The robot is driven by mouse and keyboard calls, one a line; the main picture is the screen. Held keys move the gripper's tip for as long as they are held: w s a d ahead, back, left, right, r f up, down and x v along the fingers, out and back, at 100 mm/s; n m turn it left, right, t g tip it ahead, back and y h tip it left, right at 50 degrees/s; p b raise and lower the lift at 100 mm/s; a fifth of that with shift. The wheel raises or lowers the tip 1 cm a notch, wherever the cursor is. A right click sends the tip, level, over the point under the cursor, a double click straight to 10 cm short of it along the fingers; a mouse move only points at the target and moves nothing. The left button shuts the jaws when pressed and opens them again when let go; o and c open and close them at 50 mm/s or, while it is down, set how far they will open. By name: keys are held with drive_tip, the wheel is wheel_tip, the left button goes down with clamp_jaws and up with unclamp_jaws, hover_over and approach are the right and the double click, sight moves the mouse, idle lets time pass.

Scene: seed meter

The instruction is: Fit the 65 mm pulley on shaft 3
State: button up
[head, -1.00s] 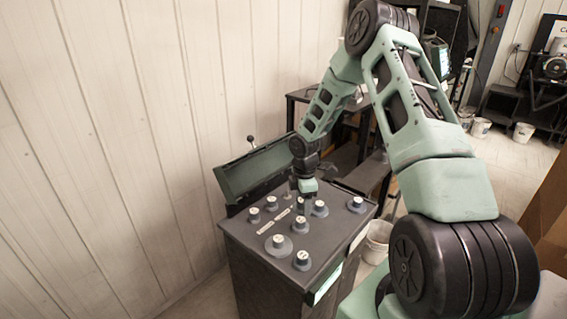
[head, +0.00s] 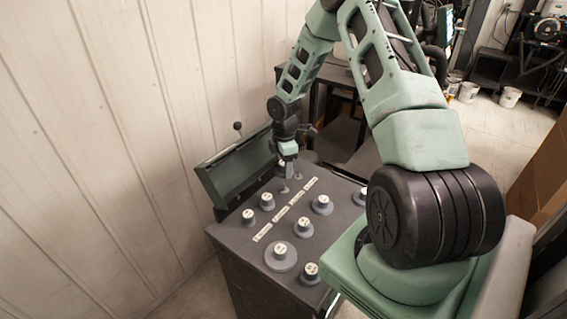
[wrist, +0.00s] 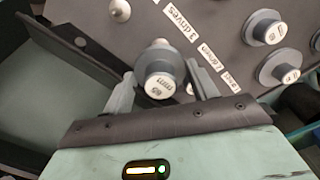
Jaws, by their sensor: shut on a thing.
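My gripper (wrist: 160,85) is shut on a grey pulley whose pale cap reads 65 mm (wrist: 160,87), upside down in the wrist view. The held pulley sits between both fingers. In the head view my gripper (head: 288,168) is over the far left part of the dark cabinet top, and the pulley is too small to make out there. Pale upright shafts (head: 284,188) stand just below the gripper. One bare shaft (wrist: 120,11) shows at the top of the wrist view. A label starting with 3 (wrist: 180,26) lies beside the held pulley. Whether the pulley touches a shaft is hidden.
Several other capped pulleys stand on the cabinet top (head: 243,240), including a wide one (head: 281,258) near the front and others in the wrist view (wrist: 278,67). A raised green lid (head: 235,172) borders the left edge. White labels (head: 281,214) run down the middle.

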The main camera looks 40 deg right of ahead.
drive_tip(key=shift+f+b, duration=1.55)
drive_tip(key=shift+f, duration=0.45)
drive_tip(key=shift+p, duration=0.4)
drive_tip(key=shift+f+b, duration=1.15)
drive_tip(key=shift+f, duration=0.65)
idle(0.6)
drive_tip(key=o, duration=1.1)
wheel_tip(320, 180, up, 17)
drive_tip(key=shift+r+b, duration=0.2)
drive_tip(key=shift+b, duration=0.85)
